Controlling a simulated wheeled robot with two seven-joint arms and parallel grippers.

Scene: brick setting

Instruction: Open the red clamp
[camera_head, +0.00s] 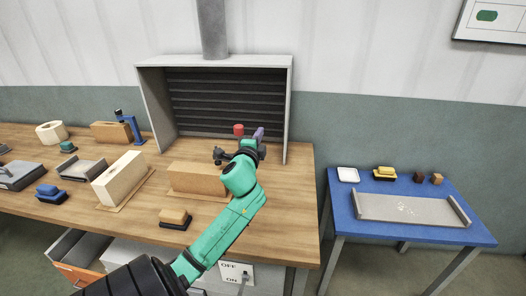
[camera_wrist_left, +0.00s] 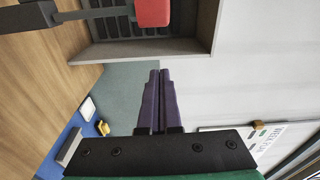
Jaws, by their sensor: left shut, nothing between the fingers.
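The red clamp shows as a red block-shaped handle tip (camera_head: 238,130) in front of the slatted metal hood. Dark clamp parts (camera_head: 219,155) show left of my arm, and my gripper and forearm hide the rest. In the left wrist view the red tip (camera_wrist_left: 153,12) is at the top edge, on a dark bar (camera_wrist_left: 92,13). My left gripper (camera_head: 259,133) has purple fingers and is just right of the red tip in the head view. In the left wrist view its fingers (camera_wrist_left: 160,73) are together and empty, apart from the red tip. My right gripper is not in view.
The grey hood (camera_head: 287,100) stands close behind the clamp. A wooden block (camera_head: 195,180) lies left of my forearm. A blue clamp (camera_head: 130,128) and several blocks stand further left. A blue table (camera_head: 345,222) with a grey tray (camera_head: 410,209) is at right, across a gap.

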